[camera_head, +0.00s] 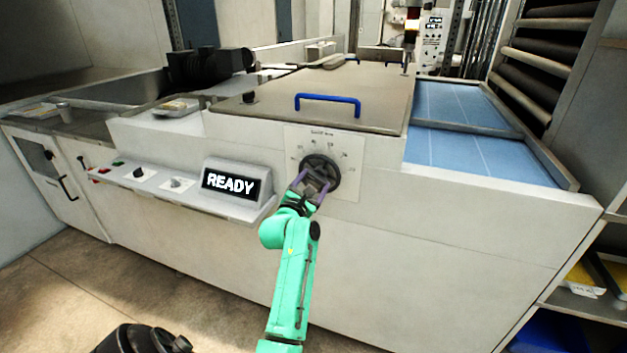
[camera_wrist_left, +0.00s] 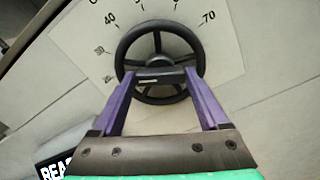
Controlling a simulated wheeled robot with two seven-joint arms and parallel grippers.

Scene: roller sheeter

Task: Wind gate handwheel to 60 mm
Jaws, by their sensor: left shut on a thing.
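The gate handwheel (camera_head: 322,170) is a dark spoked wheel on the white front of the machine, in front of a white scale plate (camera_head: 348,146). In the left wrist view the handwheel (camera_wrist_left: 159,32) shows large, with scale numbers such as 40 and 70 around it; some are cut off or hidden. My left gripper (camera_head: 311,184) has its purple fingers at the lower part of the wheel. In the wrist view the left gripper (camera_wrist_left: 160,80) is shut on the wheel, one finger each side of a dark bar. My right gripper is not in view.
A panel display reading READY (camera_head: 231,182) juts out left of the wheel, with knobs beside it. A lid with a blue handle (camera_head: 328,104) lies above the wheel. Blue sheeting (camera_head: 470,150) lies at the right. The floor in front is partly free.

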